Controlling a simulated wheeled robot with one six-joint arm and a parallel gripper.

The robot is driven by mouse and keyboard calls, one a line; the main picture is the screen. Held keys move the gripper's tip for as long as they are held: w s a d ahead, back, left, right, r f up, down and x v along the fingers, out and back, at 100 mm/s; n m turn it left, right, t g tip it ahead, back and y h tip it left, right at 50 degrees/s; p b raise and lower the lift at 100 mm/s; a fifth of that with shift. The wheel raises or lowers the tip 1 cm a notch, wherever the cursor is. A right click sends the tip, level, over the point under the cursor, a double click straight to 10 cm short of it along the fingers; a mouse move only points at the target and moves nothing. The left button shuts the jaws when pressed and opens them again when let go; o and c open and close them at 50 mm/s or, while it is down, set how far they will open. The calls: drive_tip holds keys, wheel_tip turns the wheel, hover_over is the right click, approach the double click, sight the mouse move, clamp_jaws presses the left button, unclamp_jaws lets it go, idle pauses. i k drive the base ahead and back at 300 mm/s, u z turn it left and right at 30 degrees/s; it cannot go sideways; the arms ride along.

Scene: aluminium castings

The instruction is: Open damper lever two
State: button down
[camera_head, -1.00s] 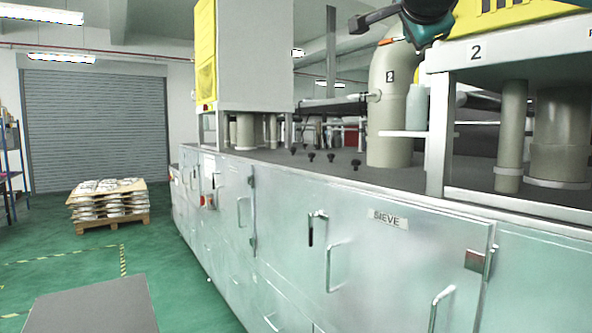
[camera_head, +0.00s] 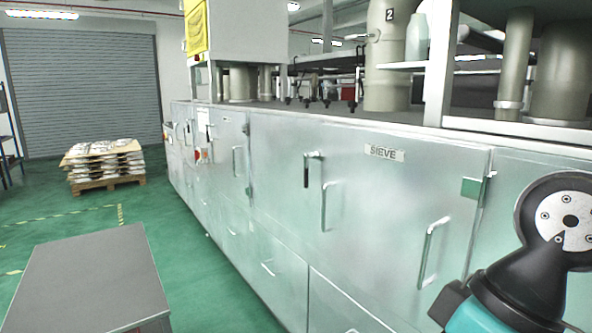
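The beige pipe marked "2" (camera_head: 388,72) stands on the machine top, right of the picture's middle, with its upper end cut off by the frame. A small grey fitting (camera_head: 372,37) sticks out from its left side; it may belong to damper lever two, but it is too small to tell its position. My gripper is out of view. Only a black and teal part of my arm shows at the lower right, in front of the cabinet and well below the pipe.
The metal cabinet marked "SIEVE" (camera_head: 384,152) runs along the right with protruding handles. A grey flat-topped box (camera_head: 95,275) stands at the lower left. A loaded pallet (camera_head: 104,165) stands farther back. Green floor (camera_head: 190,265) is clear between box and cabinet.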

sight(356, 36)
drive_tip(key=u, duration=0.05)
drive_tip(key=k, duration=1.05)
drive_tip(key=z, duration=0.7)
drive_tip(key=i, duration=1.65)
drive_tip(key=u, duration=1.2)
drive_tip(key=k, duration=0.65)
drive_tip(key=u, duration=1.1)
drive_tip(key=i, duration=0.9)
drive_tip(key=u, duration=0.3)
